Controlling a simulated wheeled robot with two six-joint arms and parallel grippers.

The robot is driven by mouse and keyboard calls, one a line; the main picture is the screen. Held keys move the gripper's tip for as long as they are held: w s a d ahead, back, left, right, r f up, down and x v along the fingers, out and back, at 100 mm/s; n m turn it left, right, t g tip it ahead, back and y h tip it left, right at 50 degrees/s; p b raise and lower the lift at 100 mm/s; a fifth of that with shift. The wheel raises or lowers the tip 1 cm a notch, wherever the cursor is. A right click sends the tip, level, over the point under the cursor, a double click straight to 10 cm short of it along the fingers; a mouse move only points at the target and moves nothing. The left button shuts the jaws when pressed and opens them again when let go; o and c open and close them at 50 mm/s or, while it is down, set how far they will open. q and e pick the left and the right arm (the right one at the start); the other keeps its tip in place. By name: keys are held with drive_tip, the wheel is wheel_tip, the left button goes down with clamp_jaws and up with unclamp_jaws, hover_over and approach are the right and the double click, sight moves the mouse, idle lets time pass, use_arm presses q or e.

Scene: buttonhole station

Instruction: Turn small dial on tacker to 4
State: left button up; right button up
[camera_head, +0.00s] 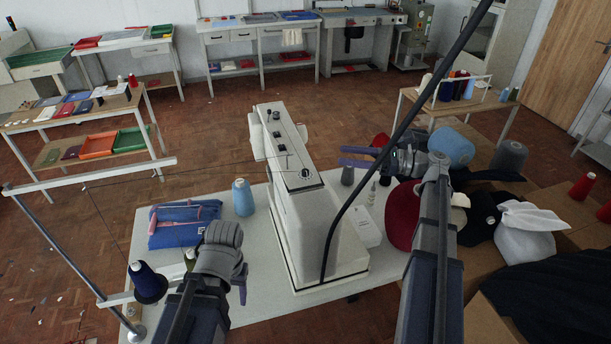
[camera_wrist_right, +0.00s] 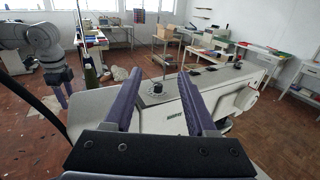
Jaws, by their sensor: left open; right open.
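The white tacker (camera_head: 312,222) stands on the white table, its long arm pointing away from me. A small round dark dial (camera_head: 305,174) sits on its top; in the right wrist view the dial (camera_wrist_right: 156,88) shows between my fingers, with marks around it too small to read. My right gripper (camera_head: 342,156) is open and empty, right of the tacker's top and apart from the dial. Its purple fingers (camera_wrist_right: 160,75) reach toward the machine in the wrist view. My left gripper (camera_head: 241,290) hangs over the table left of the tacker, one finger largely hidden.
A dark blue spool (camera_head: 148,283) stands by the thread stand. Dark and red caps (camera_head: 404,214) crowd the right. More knobs (camera_head: 277,134) sit farther along the tacker's top.

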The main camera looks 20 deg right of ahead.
drive_tip(key=b, duration=0.7)
approach(309, 171)
drive_tip(key=shift+s+d+f, duration=0.1)
drive_tip(key=shift+s+d, duration=0.2)
drive_tip(key=shift+d, duration=0.15)
drive_tip(key=shift+a, duration=0.1)
drive_tip(key=x, duration=1.2)
clamp_jaws()
drive_tip(key=shift+w, duration=0.1)
